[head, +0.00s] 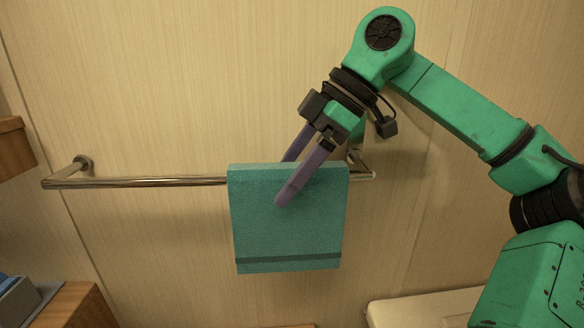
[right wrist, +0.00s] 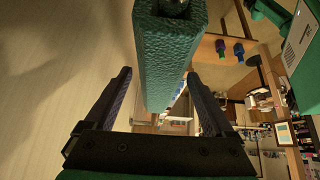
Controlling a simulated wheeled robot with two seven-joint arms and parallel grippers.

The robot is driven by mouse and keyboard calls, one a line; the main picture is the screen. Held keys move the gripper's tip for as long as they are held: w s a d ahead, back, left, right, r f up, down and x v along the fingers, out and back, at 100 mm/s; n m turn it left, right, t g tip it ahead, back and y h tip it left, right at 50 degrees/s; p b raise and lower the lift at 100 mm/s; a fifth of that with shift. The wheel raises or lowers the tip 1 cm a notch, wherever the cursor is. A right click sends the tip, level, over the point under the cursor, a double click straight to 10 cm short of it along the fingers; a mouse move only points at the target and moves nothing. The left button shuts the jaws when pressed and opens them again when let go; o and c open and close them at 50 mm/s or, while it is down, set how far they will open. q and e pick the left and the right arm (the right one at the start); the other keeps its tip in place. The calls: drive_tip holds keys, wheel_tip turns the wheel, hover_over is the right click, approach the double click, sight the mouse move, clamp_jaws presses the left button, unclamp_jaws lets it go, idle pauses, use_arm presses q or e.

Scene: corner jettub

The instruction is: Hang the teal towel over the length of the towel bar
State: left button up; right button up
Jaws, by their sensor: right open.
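The teal towel (head: 288,225) hangs folded over the right part of the metal towel bar (head: 140,182), with a darker band near its lower edge. The bar's left part is bare, and its right end shows just past the towel. My right gripper (head: 284,180) is open at the towel's top edge, with one purple finger in front of the towel and the other behind it. In the right wrist view the towel (right wrist: 170,55) runs between the two spread fingers (right wrist: 163,85), with a gap on each side. My left gripper is not in view.
The bar is fixed to a pale wood-grain wall (head: 150,80). A wooden shelf (head: 14,148) juts in at the left. A wooden surface with a grey box (head: 22,300) is at the lower left. A pale ledge (head: 425,308) is at the lower right.

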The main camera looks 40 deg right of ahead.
drive_tip(key=p+v, duration=0.2)
drive_tip(key=v, duration=1.2)
drive_tip(key=shift+d+r, duration=0.15)
drive_tip(key=shift+r, duration=0.1)
